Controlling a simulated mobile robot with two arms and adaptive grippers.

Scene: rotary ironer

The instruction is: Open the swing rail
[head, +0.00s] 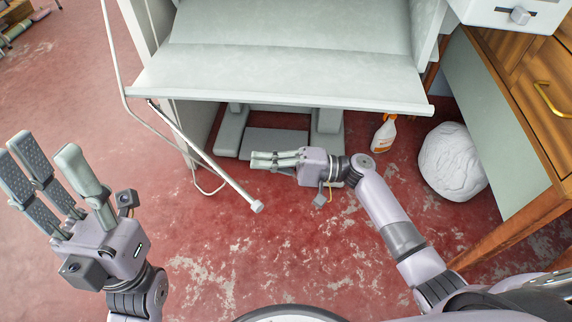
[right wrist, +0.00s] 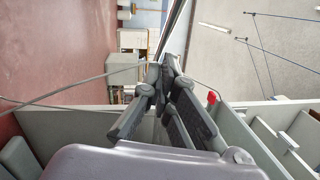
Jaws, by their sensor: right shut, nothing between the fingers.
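The swing rail (head: 205,156) is a thin pale rod in the head view. It runs from under the left front of the ironer's shelf (head: 280,88) out to a white capped end, slanting down and right over the floor. My right gripper (head: 254,160) is shut and empty, right of the rail's middle and below the shelf's front edge, with its fingers pointing left at the rail. A small gap shows between them. In the right wrist view the closed fingers (right wrist: 170,75) have a thin rod behind them; I cannot tell if it is the rail. My left gripper (head: 42,148) is open and empty at the left.
A thin cable (head: 113,62) hangs down the ironer's left side. A spray bottle (head: 384,134) and a white rounded bundle (head: 452,162) stand on the floor right of my right gripper. A wooden desk (head: 540,110) bounds the right.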

